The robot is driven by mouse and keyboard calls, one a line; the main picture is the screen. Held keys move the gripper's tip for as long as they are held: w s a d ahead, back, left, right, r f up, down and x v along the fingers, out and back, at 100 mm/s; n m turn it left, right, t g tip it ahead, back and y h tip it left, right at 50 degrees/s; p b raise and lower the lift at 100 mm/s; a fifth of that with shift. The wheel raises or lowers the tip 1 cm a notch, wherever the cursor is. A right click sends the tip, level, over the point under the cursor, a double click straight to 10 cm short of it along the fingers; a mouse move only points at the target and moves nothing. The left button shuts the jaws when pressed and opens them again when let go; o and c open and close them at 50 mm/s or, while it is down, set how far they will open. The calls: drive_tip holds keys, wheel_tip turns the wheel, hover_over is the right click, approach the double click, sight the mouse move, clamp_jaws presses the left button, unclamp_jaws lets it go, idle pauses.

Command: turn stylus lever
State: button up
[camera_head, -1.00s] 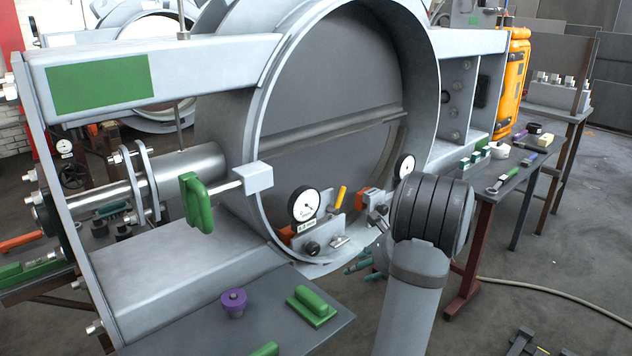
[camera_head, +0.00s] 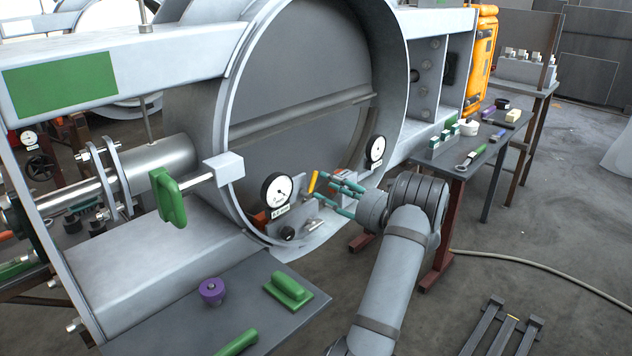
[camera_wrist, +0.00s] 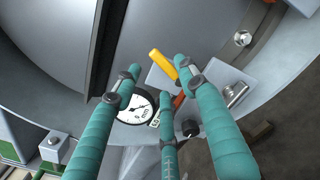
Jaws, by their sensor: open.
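A yellow lever (camera_head: 311,182) stands tilted on the grey gauge bracket (camera_head: 297,213) at the bottom of the large ring. It also shows in the wrist view (camera_wrist: 162,64). My gripper (camera_head: 335,186) has three teal fingers, spread open and empty. In the head view the fingertips are just right of the yellow lever. In the wrist view (camera_wrist: 158,76) the lever lies between the two upper fingertips, and I cannot tell whether any finger touches it. A white dial gauge (camera_head: 276,192) sits left of the lever. No label shows which part is the stylus lever.
A black knob (camera_head: 288,232) and a silver handle (camera_head: 318,226) sit low on the bracket. A second dial gauge (camera_head: 376,149) is on the ring's right. The ring wall (camera_head: 226,152) curves around. A table (camera_head: 190,325) with green and purple parts stands in front.

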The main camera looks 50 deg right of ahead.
sight(313, 180)
drive_tip(key=w, duration=0.5)
drive_tip(key=shift+w+d, duration=0.1)
drive_tip(key=shift+d, duration=0.15)
drive_tip(key=c, duration=0.4)
clamp_jaws()
